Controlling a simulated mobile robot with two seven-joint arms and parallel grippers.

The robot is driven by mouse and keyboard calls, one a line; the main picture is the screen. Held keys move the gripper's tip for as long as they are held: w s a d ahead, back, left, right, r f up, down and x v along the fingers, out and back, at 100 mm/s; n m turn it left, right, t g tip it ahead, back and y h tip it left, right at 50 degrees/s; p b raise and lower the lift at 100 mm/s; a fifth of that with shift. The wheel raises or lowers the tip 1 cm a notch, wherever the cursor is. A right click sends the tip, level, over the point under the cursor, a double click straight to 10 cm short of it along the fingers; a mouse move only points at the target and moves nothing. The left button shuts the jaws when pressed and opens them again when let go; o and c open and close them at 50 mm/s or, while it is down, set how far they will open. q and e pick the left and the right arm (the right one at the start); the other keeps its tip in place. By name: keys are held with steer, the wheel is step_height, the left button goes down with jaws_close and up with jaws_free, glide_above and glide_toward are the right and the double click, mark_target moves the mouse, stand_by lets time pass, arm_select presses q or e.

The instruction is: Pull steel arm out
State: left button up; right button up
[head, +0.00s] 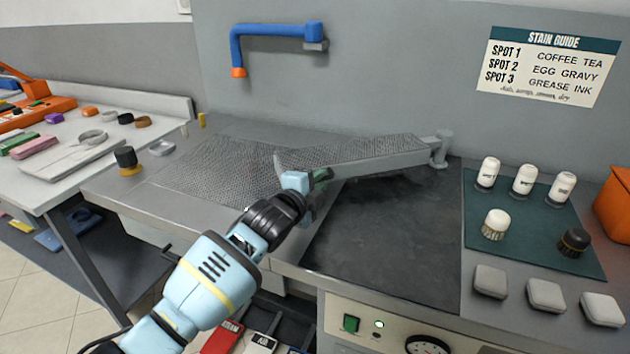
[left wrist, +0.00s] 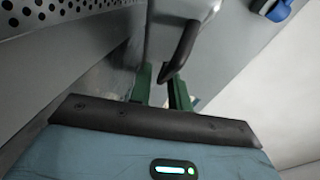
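The steel arm (head: 365,160) is a grey sleeve-board-like arm with a mesh top. It runs from a pivot post (head: 440,148) at the back right to a free end near the middle of the worktop. My left gripper (head: 318,180) is at the front side of its free end. In the left wrist view, the green fingertips of my left gripper (left wrist: 160,88) stand apart. A dark bar handle (left wrist: 184,48) reaches down between or just beyond them; I cannot tell whether it touches a finger. My right gripper is not in view.
A mesh panel (head: 220,165) lies left of the arm, and a dark slab (head: 385,235) in front of it. White-capped bottles stand on a green mat (head: 520,248) at right. A blue pipe (head: 275,30) juts from the wall above. A black-topped pot (head: 127,160) stands at left.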

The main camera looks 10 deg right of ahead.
arm_select(q)
steer(key=shift+w+a, duration=0.15)
steer(key=shift+a, duration=0.05)
steer(key=shift+s+a+r, duration=0.2)
steer(key=shift+s+a, duration=0.1)
steer(key=shift+s, duration=0.2)
steer(key=p+v, duration=0.1)
steer(key=v, duration=0.4)
steer(key=shift+v, duration=0.75)
steer(key=shift+s+d+f, duration=0.1)
steer(key=shift+s+f, duration=0.1)
